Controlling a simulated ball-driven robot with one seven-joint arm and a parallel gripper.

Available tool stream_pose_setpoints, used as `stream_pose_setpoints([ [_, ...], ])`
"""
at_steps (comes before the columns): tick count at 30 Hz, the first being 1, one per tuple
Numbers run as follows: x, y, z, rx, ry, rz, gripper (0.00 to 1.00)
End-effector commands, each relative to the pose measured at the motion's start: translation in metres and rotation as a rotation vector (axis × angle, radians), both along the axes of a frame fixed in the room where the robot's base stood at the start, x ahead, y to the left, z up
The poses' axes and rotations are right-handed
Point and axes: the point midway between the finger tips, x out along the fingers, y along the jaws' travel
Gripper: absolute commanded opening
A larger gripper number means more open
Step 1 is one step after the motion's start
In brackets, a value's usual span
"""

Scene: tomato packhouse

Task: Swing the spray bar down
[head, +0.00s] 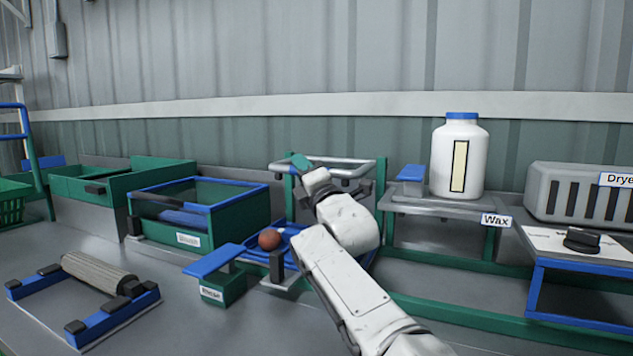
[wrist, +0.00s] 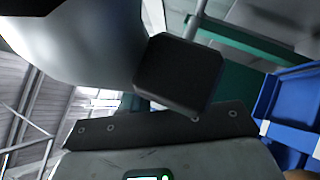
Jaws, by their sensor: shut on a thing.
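The spray bar (head: 350,161) is a grey tube frame with small dark nozzles. It stands raised and roughly level on green posts, above a blue tray (head: 282,229). My gripper (head: 303,166) is at the bar's near left part, beside a small green piece, and is shut on the bar. My wrist hides part of the frame and its right side. In the wrist view, a dark block-like finger (wrist: 178,73) lies against a smooth grey rounded surface at the upper left; the exact contact is hard to make out.
A red tomato (head: 269,240) sits at the blue tray's left. A green bin with blue rim (head: 240,222) stands left of it, a loose roller frame (head: 98,268) in front. A white bottle (head: 460,160) and grey dryer (head: 575,193) stand right. The wall is close behind.

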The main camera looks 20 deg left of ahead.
Motion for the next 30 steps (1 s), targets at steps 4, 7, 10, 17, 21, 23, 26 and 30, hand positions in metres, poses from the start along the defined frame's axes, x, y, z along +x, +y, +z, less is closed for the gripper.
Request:
stream_pose_setpoints([
  [4,-0.0031,0.0021,0.0022,0.011,-0.034,-0.005,0.00],
  [7,-0.0028,0.0010,0.0016,0.014,-0.039,-0.007,0.00],
  [10,-0.0024,0.0002,0.0002,0.016,-0.040,-0.008,0.00],
  [17,-0.0010,-0.0020,-0.0026,0.017,-0.038,-0.011,0.00],
  [21,-0.0001,-0.0032,-0.0037,0.017,-0.037,-0.012,0.00],
  [23,0.0003,-0.0037,-0.0040,0.016,-0.037,-0.014,0.00],
  [26,0.0009,-0.0046,-0.0044,0.016,-0.035,-0.015,0.00],
  [30,0.0018,-0.0057,-0.0053,0.015,-0.034,-0.017,0.00],
])
